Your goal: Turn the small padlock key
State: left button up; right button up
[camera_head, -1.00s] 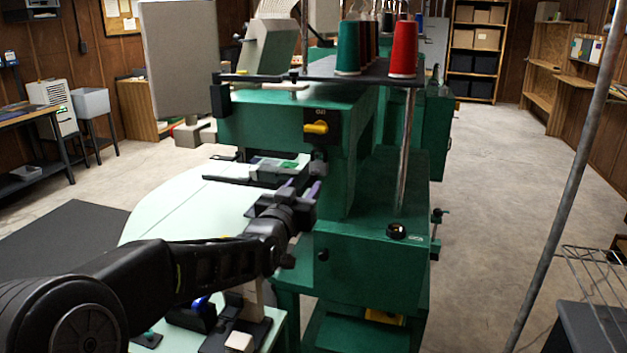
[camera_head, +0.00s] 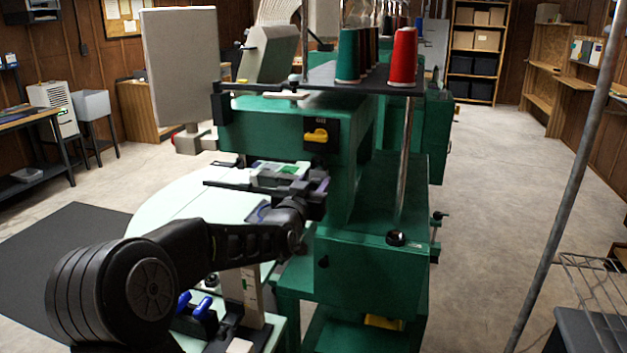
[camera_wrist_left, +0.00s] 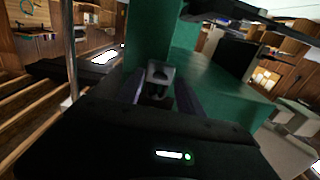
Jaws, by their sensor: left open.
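My left gripper (camera_head: 316,190) is at the left face of the green machine (camera_head: 365,265), below the yellow rotary switch (camera_head: 317,135). Its purple-tinted fingers are apart. In the left wrist view the open fingers (camera_wrist_left: 158,88) stand on either side of a small grey metal piece with a dark opening (camera_wrist_left: 159,71), against the green housing. It may be the padlock or its key, but I cannot tell which. Whether the fingers touch it is unclear. No padlock or key can be made out in the head view, where the gripper covers that spot. My right gripper is not in view.
A pale rounded table (camera_head: 185,212) adjoins the machine on the left. Red (camera_head: 403,57) and green (camera_head: 347,55) thread cones stand on the rack above. A grey panel (camera_head: 181,65) juts out at upper left. A slanted pole (camera_head: 565,185) stands at right; the floor between is clear.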

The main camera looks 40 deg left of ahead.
pick_arm(q)
jog(key=shift+w+a, duration=0.1)
jog(key=shift+w, duration=0.1)
jog(key=shift+c, duration=0.3)
grip_shut()
